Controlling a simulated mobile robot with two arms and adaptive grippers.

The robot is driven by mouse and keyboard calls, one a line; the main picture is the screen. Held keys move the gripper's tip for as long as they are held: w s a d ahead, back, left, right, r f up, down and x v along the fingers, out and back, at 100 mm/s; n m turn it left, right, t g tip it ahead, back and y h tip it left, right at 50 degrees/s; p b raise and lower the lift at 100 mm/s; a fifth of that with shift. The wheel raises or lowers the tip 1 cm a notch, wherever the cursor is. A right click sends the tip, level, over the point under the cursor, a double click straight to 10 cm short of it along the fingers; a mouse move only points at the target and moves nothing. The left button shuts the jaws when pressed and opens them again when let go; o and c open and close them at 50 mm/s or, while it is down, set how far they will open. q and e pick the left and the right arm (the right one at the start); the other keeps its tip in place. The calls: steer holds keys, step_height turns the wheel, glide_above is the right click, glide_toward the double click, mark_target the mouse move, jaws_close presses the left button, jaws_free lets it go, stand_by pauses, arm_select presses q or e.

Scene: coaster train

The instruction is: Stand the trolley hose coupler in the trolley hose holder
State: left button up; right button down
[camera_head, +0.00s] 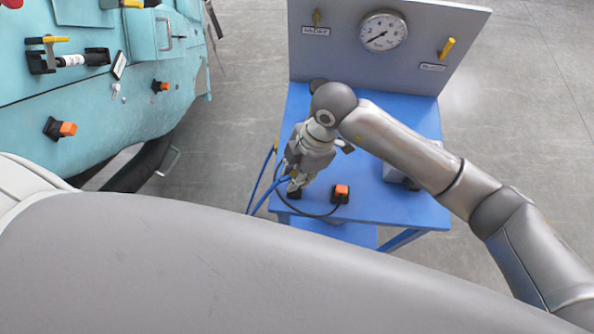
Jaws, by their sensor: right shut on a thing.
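My right gripper (293,182) comes down over the front left corner of the blue trolley top (375,205). It is shut on the trolley hose coupler, which is mostly hidden by the fingers. A small dark block (294,194), perhaps the trolley hose holder, sits right under the fingertips. I cannot tell whether the coupler is in it or just above it. My left gripper is out of view.
A black block with an orange top (341,193) stands right of the gripper, with a black cable. The trolley's grey back panel carries a gauge (383,31) and yellow valve handles. A teal train side (95,100) with orange-fronted couplings is at left. Grey floor lies between.

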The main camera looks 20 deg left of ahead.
steer(key=shift+f+b, duration=1.1)
steer(key=shift+f, duration=0.5)
stand_by(0.5)
steer(key=c, duration=1.2)
jaws_free()
steer(key=shift+r, duration=0.1)
steer(key=v, duration=1.1)
steer(key=shift+r, duration=0.4)
steer(key=shift+w, duration=0.1)
